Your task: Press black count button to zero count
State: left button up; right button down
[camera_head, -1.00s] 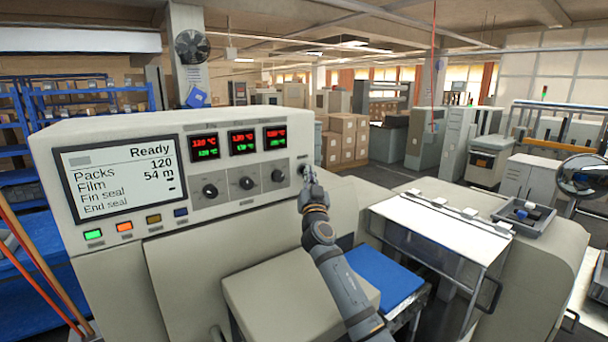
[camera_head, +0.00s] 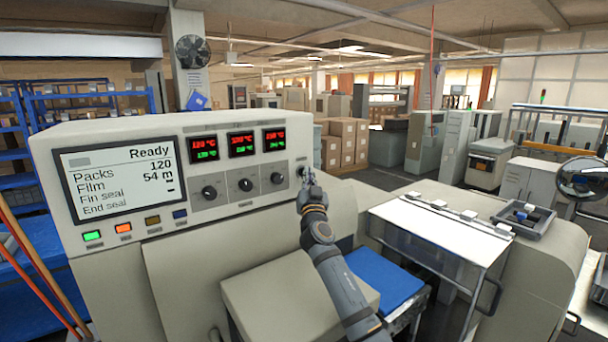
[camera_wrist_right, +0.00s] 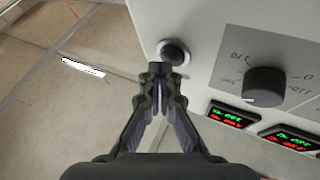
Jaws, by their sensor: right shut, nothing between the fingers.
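The black count button (camera_wrist_right: 174,53) is a round black button in a pale ring on the machine's front panel, seen at the top of the right wrist view. In the head view my right gripper (camera_head: 305,174) is at the panel's right end and mostly hides the button. In the right wrist view my right gripper (camera_wrist_right: 160,72) is shut and empty, its tips right at the button's lower edge; I cannot tell whether they touch it. The display (camera_head: 118,178) reads Ready, Packs 120, Film 54 m. My left gripper is not in view.
Three black knobs (camera_head: 246,184) sit left of the button, under red and green temperature readouts (camera_head: 241,144). Coloured buttons (camera_head: 124,228) line the area below the display. A clear-sided guard (camera_head: 440,230) and a small tray (camera_head: 524,218) are at the right.

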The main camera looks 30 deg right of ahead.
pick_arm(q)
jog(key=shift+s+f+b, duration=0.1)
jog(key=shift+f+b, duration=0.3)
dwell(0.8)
